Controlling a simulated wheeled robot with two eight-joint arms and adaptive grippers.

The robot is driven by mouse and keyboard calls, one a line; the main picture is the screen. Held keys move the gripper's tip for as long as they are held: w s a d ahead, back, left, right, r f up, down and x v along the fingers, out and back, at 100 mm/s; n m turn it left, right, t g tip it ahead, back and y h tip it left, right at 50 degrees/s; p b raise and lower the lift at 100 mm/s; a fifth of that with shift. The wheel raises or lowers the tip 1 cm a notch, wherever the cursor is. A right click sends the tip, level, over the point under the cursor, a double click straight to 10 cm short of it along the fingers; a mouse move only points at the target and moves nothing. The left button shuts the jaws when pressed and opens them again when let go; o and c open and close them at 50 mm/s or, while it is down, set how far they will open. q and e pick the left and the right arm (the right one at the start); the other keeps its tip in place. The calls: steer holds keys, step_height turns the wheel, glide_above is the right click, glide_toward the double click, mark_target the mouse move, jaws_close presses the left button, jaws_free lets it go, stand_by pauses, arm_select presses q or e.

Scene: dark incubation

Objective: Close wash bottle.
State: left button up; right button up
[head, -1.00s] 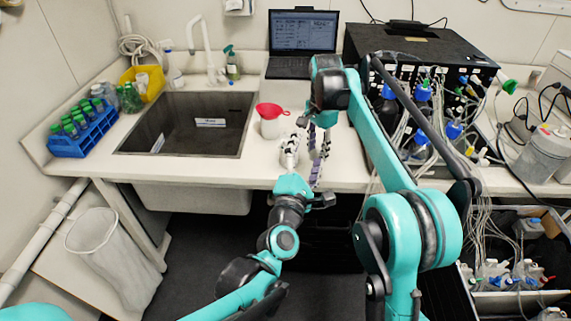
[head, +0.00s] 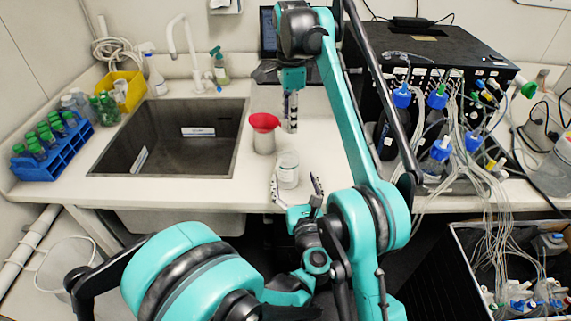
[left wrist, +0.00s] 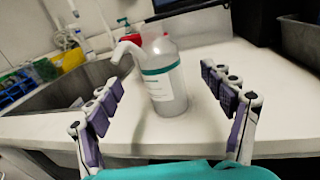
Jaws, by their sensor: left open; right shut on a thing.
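A translucent white wash bottle (head: 288,170) stands upright on the white bench. In the left wrist view it (left wrist: 165,90) shows a teal band, and a bent white spout shows left of its top; I cannot tell whether they are joined. In the head view the bottle's top looks open. My left gripper (head: 297,186) is open, its fingers apart on either side of the bottle's front; its fingers also show in the left wrist view (left wrist: 168,100). My right gripper (head: 291,128) points down, shut, above and behind the bottle; what it holds is hard to make out.
A white container with a red funnel top (head: 264,130) stands close behind the bottle to the left. The sink (head: 165,135) lies further left. A black instrument (head: 430,60) with tubes and blue-capped bottles is on the right. Clear bench lies right of the bottle.

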mark_target(286, 154)
arm_select(q)
steer(key=shift+w+a+f+n, duration=0.1)
steer(key=shift+f+n, duration=0.3)
steer(key=shift+f, duration=0.1)
steer(key=w, duration=0.4)
steer(key=w+a, duration=0.1)
steer(key=w, duration=0.3)
steer(key=w+a, duration=0.1)
steer(key=w, duration=0.2)
steer(key=shift+w+a, duration=0.15)
steer(key=shift+w, duration=0.25)
jaws_close()
